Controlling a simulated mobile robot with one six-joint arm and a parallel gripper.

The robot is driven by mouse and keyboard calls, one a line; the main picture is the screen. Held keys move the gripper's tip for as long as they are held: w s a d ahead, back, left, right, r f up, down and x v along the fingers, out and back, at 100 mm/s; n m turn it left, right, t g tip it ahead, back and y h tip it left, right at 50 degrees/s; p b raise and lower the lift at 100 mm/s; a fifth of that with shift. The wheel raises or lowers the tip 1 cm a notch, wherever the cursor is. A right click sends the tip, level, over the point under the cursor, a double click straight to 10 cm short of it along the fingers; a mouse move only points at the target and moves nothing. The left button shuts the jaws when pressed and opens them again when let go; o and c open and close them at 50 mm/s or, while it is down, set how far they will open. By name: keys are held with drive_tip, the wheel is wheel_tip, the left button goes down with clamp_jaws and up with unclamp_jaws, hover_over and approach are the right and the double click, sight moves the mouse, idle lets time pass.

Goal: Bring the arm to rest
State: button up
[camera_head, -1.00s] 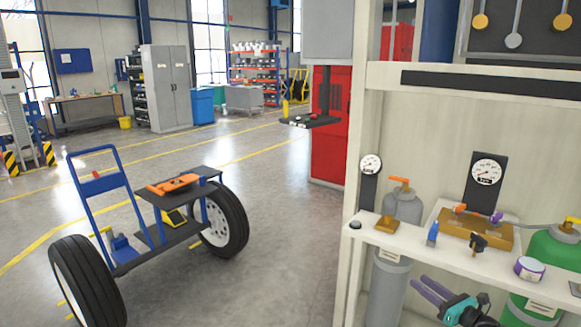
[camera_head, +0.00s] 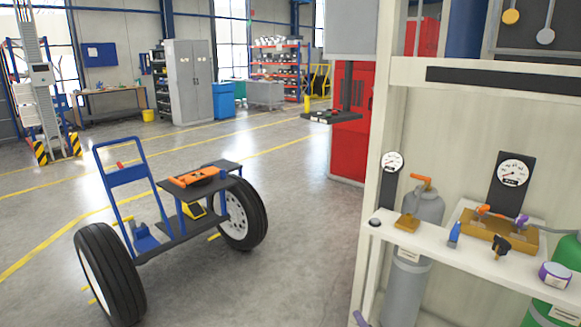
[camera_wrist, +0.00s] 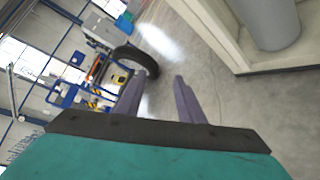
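My gripper (camera_wrist: 165,77) shows in the wrist view with two purple-grey fingers apart and a teal body behind them. It is open and nothing is between its fingers. Bare grey floor shows beyond the gap. In the head view only a small purple piece of it (camera_head: 359,318) shows at the bottom edge, left of the grey cylinder. The rest of my arm is hidden below that view.
A cream shelf unit (camera_head: 430,240) stands close on the right, with a grey gas cylinder (camera_head: 407,280) under its shelf. A blue two-wheeled cart (camera_head: 125,180) stands at left. A red cabinet (camera_head: 352,130) stands behind. Floor between cart and shelf is clear.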

drive_tip(key=s+a+f+m+g+h, duration=0.2)
drive_tip(key=s+f+m+g, duration=0.4)
drive_tip(key=s+f, duration=0.5)
drive_tip(key=s+a+f+m+g+h, duration=0.25)
drive_tip(key=s+f+m+g, duration=0.25)
drive_tip(key=s+f+m, duration=0.45)
drive_tip(key=s+a+m+g+y, duration=0.2)
drive_tip(key=s+m+g, duration=0.7)
drive_tip(key=s, duration=1.5)
drive_tip(key=shift+s+a+f+m+g, duration=0.4)
drive_tip(key=shift+a+m, duration=0.15)
drive_tip(key=shift+a, duration=0.35)
